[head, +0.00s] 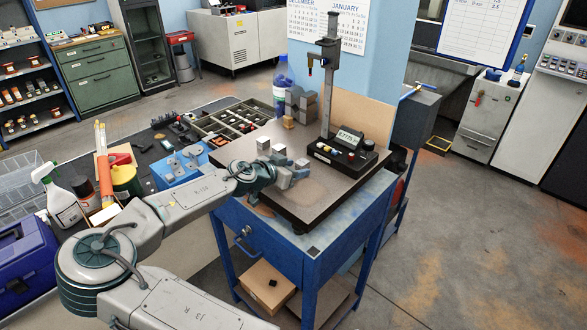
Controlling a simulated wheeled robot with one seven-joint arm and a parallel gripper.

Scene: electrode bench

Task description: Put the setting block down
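My gripper (291,172) is low over the dark bench plate (325,193), near its middle left. Its fingers are small and grey here, and I cannot tell whether they are open or shut or hold anything. Two pale cubes, one at the left (263,144) and one at the right (279,149), stand on the plate just behind the gripper. A small tan block (289,122) stands farther back, beside stacked grey blocks (301,103). I cannot tell which of these is the setting block.
A height gauge with a tall column (328,95) and a display base (343,150) stands on the plate's right. A blue fixture (181,168) and a divided tray (230,124) are left of the plate. The plate's front right is clear.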

